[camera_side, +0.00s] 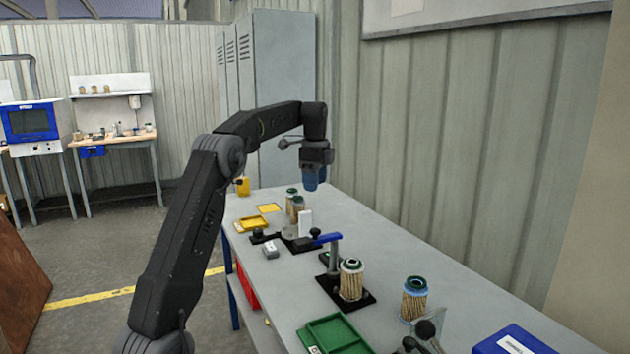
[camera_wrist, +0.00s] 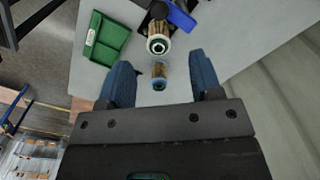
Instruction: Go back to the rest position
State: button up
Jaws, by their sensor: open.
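My gripper (camera_side: 315,180) hangs above the far part of the workbench (camera_side: 375,233) in the side view, pointing down. In the wrist view, its two blue fingers (camera_wrist: 163,85) are apart with nothing held between them. Another cartridge (camera_side: 414,298) with a blue-green rim stands upright on the bench to the right.
A green tray (camera_side: 335,335) and a blue box (camera_side: 510,340) lie at the near end. Yellow trays (camera_side: 252,224) lie at the far left. A small grey device (camera_side: 270,248) sits near the left edge. A corrugated wall (camera_side: 470,140) runs behind the bench.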

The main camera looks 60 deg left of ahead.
jog(key=shift+d, duration=0.1)
jog(key=s+d+r+n+t+y, duration=0.1)
jog(key=s+d+r+n, duration=0.15)
jog(key=d, duration=0.95)
jog(key=s+d+r+n+t, duration=0.2)
jog(key=s+d, duration=0.2)
jog(key=d, duration=0.7)
jog(key=s+d+f+n+t, duration=0.1)
jog(key=s+d+f+n, duration=0.1)
jog(key=s+d+f, duration=0.2)
jog(key=s+d+f+n+t+h, duration=0.1)
jog(key=s+d+f+n, duration=0.1)
jog(key=s+d+f, duration=0.3)
jog(key=s+d, duration=0.3)
jog(key=s, duration=0.3)
jog(key=shift+d+f+n+t, duration=0.15)
jog(key=shift+d+n+t, duration=0.15)
jog(key=shift+d+n, duration=0.1)
